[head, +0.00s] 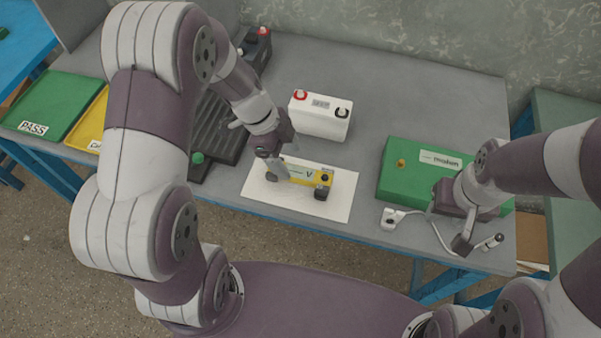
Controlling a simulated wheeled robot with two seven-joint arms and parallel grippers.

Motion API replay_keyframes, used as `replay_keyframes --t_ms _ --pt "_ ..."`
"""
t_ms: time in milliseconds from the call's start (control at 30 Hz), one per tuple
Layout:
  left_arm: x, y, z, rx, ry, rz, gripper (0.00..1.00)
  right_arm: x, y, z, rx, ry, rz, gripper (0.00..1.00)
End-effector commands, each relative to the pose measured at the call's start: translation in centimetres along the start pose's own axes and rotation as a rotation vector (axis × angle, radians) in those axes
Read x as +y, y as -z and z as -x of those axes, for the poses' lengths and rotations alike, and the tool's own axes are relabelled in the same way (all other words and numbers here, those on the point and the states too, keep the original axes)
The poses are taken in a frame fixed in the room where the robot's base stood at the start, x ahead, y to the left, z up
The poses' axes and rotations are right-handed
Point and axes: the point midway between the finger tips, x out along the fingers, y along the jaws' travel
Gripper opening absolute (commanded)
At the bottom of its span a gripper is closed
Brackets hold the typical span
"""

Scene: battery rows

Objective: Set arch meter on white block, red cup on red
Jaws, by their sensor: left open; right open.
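A yellow arch meter (308,178) with a "V" mark and dark feet stands on a white sheet (258,194). My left gripper (275,168) is open at the meter's left end; I cannot tell whether its fingers touch it. The white block (319,119) stands behind the meter, with a red terminal (300,94) and a black terminal (342,113) on top. My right gripper (460,242) is open near the table's front right edge, beside a whitish cable end (489,243). A cable runs from it to a small whitish piece (392,217). I make out no clearly red cup.
A green labelled box (402,180) stands at the right, partly behind my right arm. Green PASS (52,100) and yellow (92,126) trays lie at the left. A dark device (257,48) stands at the back. The grey table (420,95) is clear at back right.

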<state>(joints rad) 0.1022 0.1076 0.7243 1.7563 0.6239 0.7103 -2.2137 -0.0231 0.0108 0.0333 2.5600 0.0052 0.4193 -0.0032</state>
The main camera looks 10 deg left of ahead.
Motion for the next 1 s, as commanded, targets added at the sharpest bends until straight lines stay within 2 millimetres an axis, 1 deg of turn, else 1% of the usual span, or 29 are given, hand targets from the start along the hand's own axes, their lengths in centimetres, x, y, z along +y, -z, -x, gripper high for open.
replay_keyframes --t_ms 167,267,300,333,433,600,633,667,700,767,800,833,1000 --pt "0.2 0.6 -2.2 -0.001 -0.004 0.0 0.72 0.0 0.1 0.6 0.0 0.0 0.0 0.42" --pt "0.4 1.1 -4.1 -0.002 -0.003 0.0 0.72 0.0 0.1 0.9 0.0 0.0 0.0 0.42" --pt "0.3 1.0 -4.9 -0.001 -0.003 0.0 0.72 0.0 0.1 0.8 0.0 0.0 0.0 0.42" --pt "0.3 0.9 -5.3 -0.001 -0.001 0.0 0.72 0.0 0.1 0.8 0.0 0.0 0.0 0.42" --pt "0.3 0.9 -6.0 -0.002 0.0 0.001 0.72 0.0 0.1 0.8 0.0 0.0 0.0 0.42" --pt "0.3 0.9 -6.0 -0.002 0.001 0.001 0.72 0.0 0.1 0.7 0.0 0.0 0.0 0.42" --pt "0.3 0.9 -6.0 -0.002 0.001 0.001 0.66 0.0 0.1 0.7 0.0 0.0 0.0 0.42" --pt "0.3 0.9 -6.0 -0.002 0.001 0.001 0.56 0.0 0.1 0.7 0.0 0.0 0.0 0.42" --pt "0.3 0.9 -6.0 -0.002 0.001 0.001 0.43 0.0 0.1 0.7 0.0 0.0 0.0 0.42" --pt "0.3 0.9 -6.0 -0.002 0.001 0.001 0.23 0.0 0.1 0.7 0.0 0.0 0.0 0.42" --pt "0.3 0.9 -6.0 -0.002 0.001 0.001 0.1 0.0 0.1 0.7 0.0 0.0 0.0 0.42" --pt "0.3 0.9 -6.0 -0.002 0.001 0.001 0.04 0.0 0.1 0.7 0.0 0.0 0.0 0.42" --pt "0.2 0.9 -5.9 -0.002 0.002 0.0 0.04 0.0 0.1 0.7 0.0 0.0 0.0 0.42"
